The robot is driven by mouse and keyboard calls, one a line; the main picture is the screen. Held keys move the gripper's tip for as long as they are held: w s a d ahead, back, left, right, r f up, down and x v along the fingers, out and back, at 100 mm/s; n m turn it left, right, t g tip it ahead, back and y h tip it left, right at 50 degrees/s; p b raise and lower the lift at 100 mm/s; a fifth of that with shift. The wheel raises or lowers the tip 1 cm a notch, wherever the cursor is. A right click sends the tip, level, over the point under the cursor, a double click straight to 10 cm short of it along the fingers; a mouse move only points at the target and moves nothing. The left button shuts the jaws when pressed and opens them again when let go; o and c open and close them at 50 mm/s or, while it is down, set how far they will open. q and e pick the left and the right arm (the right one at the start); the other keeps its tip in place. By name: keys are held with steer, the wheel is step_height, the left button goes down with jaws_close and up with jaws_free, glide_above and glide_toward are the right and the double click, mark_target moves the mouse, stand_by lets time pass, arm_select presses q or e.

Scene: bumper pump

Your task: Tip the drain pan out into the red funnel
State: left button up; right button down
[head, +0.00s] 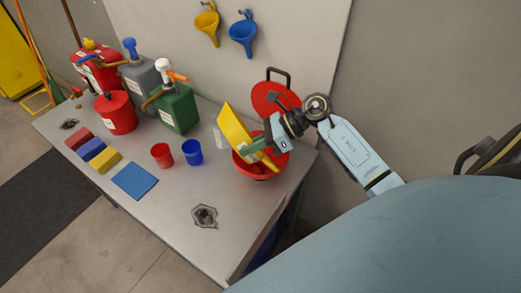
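The yellow drain pan (236,131) is tipped steeply above the red funnel (248,171), its lower edge inside or over the funnel's mouth. The wide red funnel stands at the right end of the metal table. My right gripper (264,144) reaches in from the right and appears shut on the pan's right side. The pan's inner face and any contents are hard to make out. The gripper and pan hide part of the funnel's mouth. My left gripper is not in view.
The table (178,222) holds a red cup (161,155), a blue cup (192,152), a blue mat (135,180) and a green can (177,108). A red round thing (268,96) with a black handle is behind the funnel. The table's front right is mostly clear.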

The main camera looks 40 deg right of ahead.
steer(key=shift+d+r+y, duration=0.3)
steer(key=shift+r, duration=0.15)
steer(key=shift+d+r+t+y, duration=0.2)
steer(key=shift+r+t+y, duration=0.1)
steer(key=shift+r, duration=0.1)
steer(key=shift+s+d+r+y, duration=0.1)
steer(key=shift+d+r+y, duration=0.05)
steer(key=shift+d+y, duration=0.3)
steer(key=shift+d, duration=0.15)
